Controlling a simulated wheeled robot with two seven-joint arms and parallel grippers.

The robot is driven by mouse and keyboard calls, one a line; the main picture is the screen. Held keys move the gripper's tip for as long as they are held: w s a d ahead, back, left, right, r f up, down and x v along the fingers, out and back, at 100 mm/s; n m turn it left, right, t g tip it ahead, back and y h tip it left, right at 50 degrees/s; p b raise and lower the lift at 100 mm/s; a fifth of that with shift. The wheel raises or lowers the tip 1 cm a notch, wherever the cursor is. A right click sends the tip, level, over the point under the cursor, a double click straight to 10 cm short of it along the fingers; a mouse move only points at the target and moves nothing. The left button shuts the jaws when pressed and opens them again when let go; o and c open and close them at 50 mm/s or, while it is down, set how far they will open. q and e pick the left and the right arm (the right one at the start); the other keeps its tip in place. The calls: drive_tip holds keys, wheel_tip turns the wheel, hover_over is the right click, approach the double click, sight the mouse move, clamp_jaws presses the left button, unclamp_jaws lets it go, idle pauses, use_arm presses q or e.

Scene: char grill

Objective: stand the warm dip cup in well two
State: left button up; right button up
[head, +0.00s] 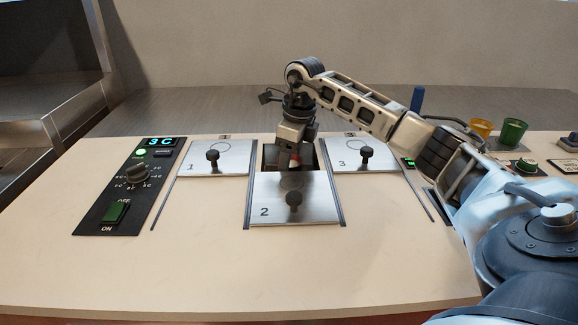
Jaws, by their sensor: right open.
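Well two (272,158) shows as a dark opening behind its metal lid (262,211), which is marked 2 and sits forward of the lids on either side. My right gripper (295,163) is open and points down at the opening, just behind the lid's knob. A small reddish and pale patch shows at its fingertips; I cannot tell what it is. The inside of the well is mostly hidden by the gripper. An orange cup (480,131) and a green cup (513,132) stand at the back right; I cannot tell which, if either, is the warm dip cup. My left gripper is out of view.
Lid 1 (232,160) and lid 3 (382,158), each with a black knob, flank well two. A blue upright object (417,99) stands behind my right arm. The front counter (250,270) is clear.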

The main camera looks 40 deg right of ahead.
wheel_tip(320, 180, up, 9)
drive_tip(key=s, duration=0.1)
drive_tip(key=shift+s+d, duration=0.15)
drive_tip(key=shift+d, duration=0.15)
drive_tip(key=shift+r+p, duration=0.1)
drive_tip(key=shift+p, duration=0.2)
